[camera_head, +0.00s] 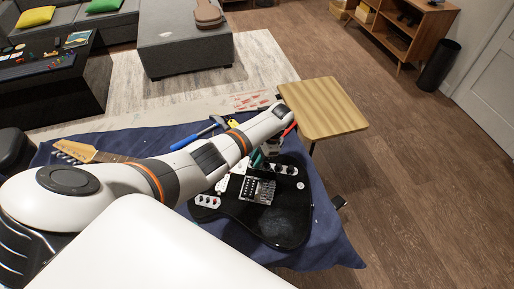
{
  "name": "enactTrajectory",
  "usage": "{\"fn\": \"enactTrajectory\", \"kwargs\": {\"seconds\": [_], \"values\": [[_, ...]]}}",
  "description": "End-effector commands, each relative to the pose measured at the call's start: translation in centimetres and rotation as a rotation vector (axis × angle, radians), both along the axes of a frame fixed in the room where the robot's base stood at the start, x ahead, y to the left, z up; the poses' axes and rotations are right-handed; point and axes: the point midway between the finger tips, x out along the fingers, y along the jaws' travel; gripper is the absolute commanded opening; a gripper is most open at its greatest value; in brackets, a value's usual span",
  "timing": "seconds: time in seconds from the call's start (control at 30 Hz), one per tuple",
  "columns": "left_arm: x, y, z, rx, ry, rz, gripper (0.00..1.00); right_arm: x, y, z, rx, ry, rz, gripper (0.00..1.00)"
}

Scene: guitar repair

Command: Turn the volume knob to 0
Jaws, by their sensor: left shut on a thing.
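A black electric guitar (286,222) lies on a dark blue cloth, its neck (87,152) running to the left behind my left arm. A silver bridge (258,190) sits on its body, with a metal control plate (285,170) bearing small knobs near the upper edge. My left gripper (270,154) is low at the upper edge of the guitar body, at the left end of this plate. It is shut on what appears to be the volume knob, which the gripper mostly hides. The knob's setting cannot be read. My right gripper is out of view.
The blue cloth (331,240) covers the worktable. A blue-handled hammer (194,138) and a red-handled tool (289,130) lie near my left arm. A wooden side table (325,107) stands behind, to the right. Open wooden floor lies further right.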

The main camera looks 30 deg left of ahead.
Motion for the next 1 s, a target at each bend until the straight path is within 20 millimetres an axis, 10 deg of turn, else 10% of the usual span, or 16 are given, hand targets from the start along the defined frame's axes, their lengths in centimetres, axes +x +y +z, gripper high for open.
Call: {"fn": "enactTrajectory", "kwargs": {"seconds": [1.0], "values": [[0.22,0.34,0.03,0.0,-0.002,0.457,0.0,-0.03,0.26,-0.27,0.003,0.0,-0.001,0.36]]}}
